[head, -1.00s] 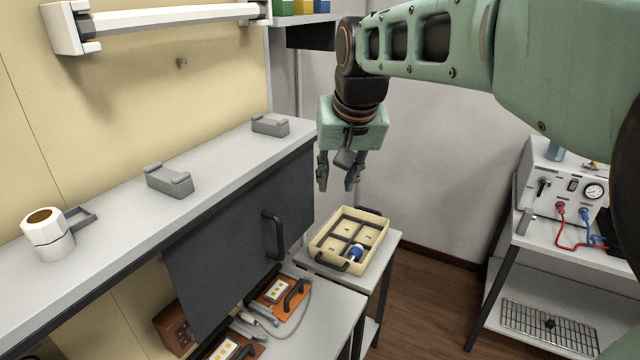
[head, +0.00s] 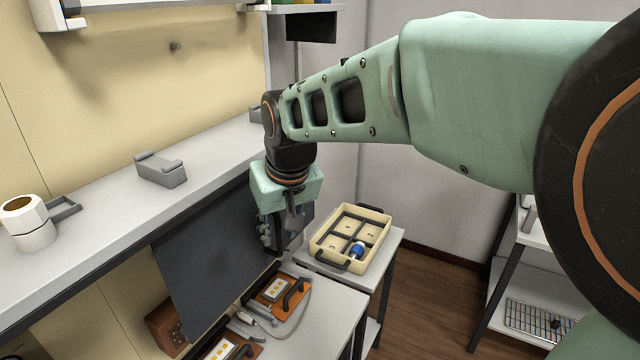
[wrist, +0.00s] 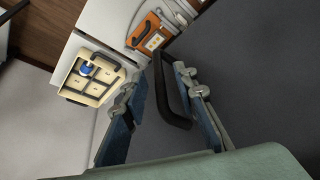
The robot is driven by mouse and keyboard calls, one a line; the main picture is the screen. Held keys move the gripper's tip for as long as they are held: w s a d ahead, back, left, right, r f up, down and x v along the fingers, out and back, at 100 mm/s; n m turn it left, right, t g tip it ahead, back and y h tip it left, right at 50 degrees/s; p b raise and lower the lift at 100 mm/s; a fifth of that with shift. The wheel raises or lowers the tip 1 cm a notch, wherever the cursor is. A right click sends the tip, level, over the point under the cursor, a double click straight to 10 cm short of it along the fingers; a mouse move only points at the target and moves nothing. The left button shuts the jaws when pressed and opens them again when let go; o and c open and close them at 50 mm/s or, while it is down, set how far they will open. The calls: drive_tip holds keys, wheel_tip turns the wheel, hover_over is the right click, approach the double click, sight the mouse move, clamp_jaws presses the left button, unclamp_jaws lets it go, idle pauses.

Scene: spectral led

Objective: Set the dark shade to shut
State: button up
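The dark shade (head: 210,262) is a flat dark grey panel below the front of the long shelf, tilted out at its lower edge. In the wrist view it fills the right side (wrist: 255,75). Its black bar handle (wrist: 170,98) lies between the spread fingers of my gripper (wrist: 158,78), nearer the right finger. My gripper (head: 280,238) is open, in front of the right part of the shade. In the head view the gripper hides most of the handle. I cannot tell whether a finger touches it.
The long shelf (head: 105,215) carries a white roll (head: 28,222) and a grey block (head: 160,170). Below the shade is a bench with orange boards (head: 275,292). A cream divided tray (head: 322,245) stands on a side table. Wood floor (head: 430,300) is clear to the right.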

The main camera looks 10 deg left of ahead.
drive_tip(key=shift+b+x, duration=0.45)
drive_tip(key=shift+x, duration=0.75)
drive_tip(key=shift+r, duration=0.1)
drive_tip(key=shift+c, duration=0.3)
clamp_jaws()
